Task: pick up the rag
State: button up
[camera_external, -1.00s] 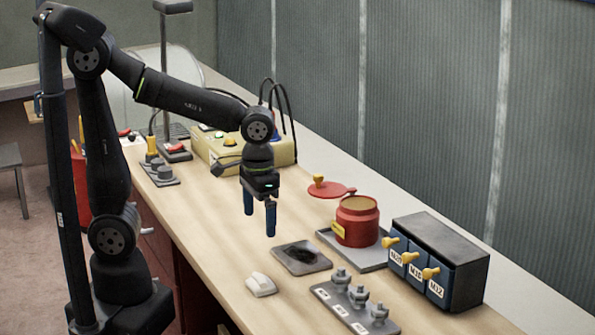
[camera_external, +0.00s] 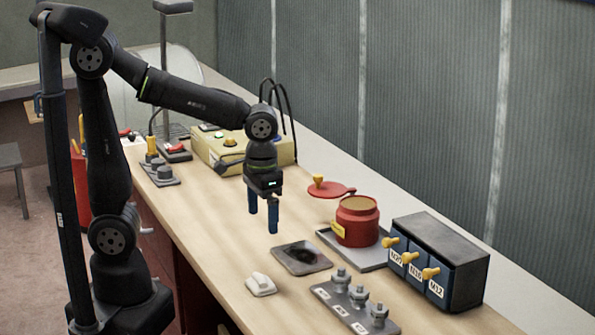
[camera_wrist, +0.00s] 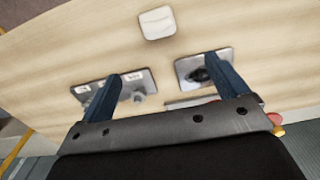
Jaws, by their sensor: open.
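A small white folded piece, which looks like the rag (camera_external: 261,285), lies on the wooden bench near its front edge. It also shows at the top middle of the wrist view (camera_wrist: 157,24). My gripper (camera_external: 263,223) hangs above the bench with its blue fingers pointing down. It is open and empty, apart from the rag and further back along the bench. In the wrist view the two fingers (camera_wrist: 163,66) are spread, and the rag lies beyond their tips.
A grey plate with a dark smear (camera_external: 314,264) lies right of the rag. A grey tray with several bolts (camera_external: 322,294) is in front. A red pot (camera_external: 358,226) stands on a tray behind, beside a drawer box (camera_external: 455,255).

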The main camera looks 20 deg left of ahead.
aim_at(263, 281)
notch_tip(263, 281, down, 17)
jog(key=shift+r, duration=0.2)
jog(key=shift+d, duration=0.1)
dwell(0.3)
jog(key=c, duration=1)
